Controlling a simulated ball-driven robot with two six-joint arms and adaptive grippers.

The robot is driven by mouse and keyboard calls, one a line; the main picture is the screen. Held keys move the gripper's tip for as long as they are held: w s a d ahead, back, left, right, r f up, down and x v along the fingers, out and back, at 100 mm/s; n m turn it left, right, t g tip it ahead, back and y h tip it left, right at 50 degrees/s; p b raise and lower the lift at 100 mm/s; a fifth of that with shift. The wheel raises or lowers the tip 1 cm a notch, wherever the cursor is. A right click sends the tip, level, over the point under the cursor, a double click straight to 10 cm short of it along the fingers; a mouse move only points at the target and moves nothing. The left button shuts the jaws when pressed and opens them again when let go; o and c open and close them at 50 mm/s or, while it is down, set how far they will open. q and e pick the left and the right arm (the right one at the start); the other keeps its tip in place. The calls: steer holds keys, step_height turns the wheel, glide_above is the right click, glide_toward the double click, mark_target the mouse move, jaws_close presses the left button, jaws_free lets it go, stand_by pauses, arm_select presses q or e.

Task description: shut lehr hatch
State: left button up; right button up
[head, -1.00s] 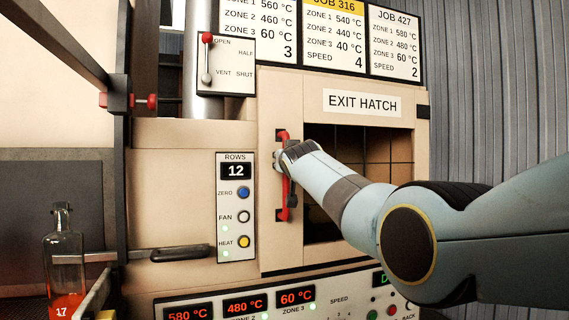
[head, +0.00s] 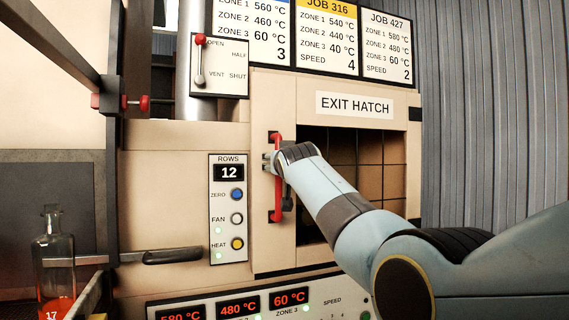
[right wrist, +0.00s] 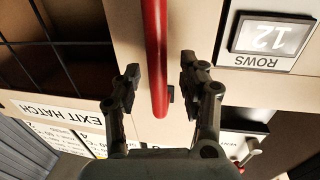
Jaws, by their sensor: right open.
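The exit hatch is open and shows a dark opening with a grid inside (head: 365,165), under the EXIT HATCH label (head: 355,104). Its sliding door panel (head: 262,235) stands at the left of the opening and bears a red upright handle (head: 277,200). My right gripper (head: 268,162) is at the upper part of this handle. In the right wrist view my right gripper (right wrist: 160,78) is open, with one finger on each side of the red handle (right wrist: 157,50) and gaps between. My left gripper is not in view.
Left of the door is a ROWS panel (head: 229,208) reading 12, with buttons. A vent lever (head: 200,62) is above. A bottle of red liquid (head: 54,262) stands at lower left beside a dark-gripped bar (head: 172,256). Zone displays (head: 238,307) run below.

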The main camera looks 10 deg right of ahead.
steer(key=s, duration=0.9)
steer(key=shift+s, duration=0.35)
